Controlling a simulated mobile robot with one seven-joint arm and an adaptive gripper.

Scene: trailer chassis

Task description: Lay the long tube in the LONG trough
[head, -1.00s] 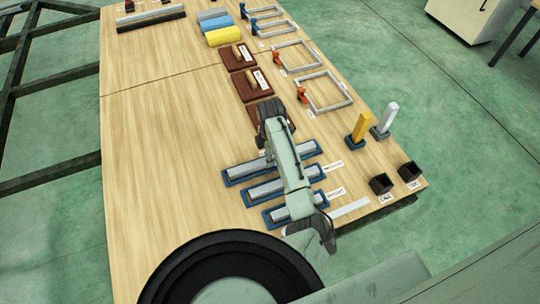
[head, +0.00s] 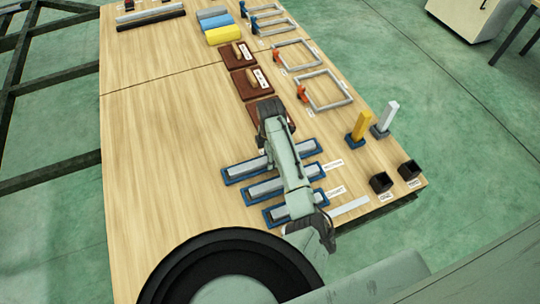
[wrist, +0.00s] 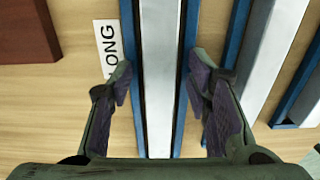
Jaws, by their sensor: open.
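The long tube (wrist: 158,120) is a straight grey bar lying lengthwise in a blue trough (wrist: 189,25). A white label reading LONG (wrist: 106,42) is beside this trough. In the head view the tube (head: 246,170) and its trough (head: 228,179) appear farthest back of three, partly covered by my arm. My gripper (wrist: 158,70) is open, with one finger on each side of the tube and a gap to it on both sides. Its fingertips are hidden behind my arm in the head view.
Two more blue troughs with grey bars (head: 264,188) (head: 282,213) lie parallel in front. Brown boards with handles (head: 250,82) stand behind. Yellow (head: 359,127) and white (head: 387,116) upright posts and two dark cups (head: 381,183) are at the right.

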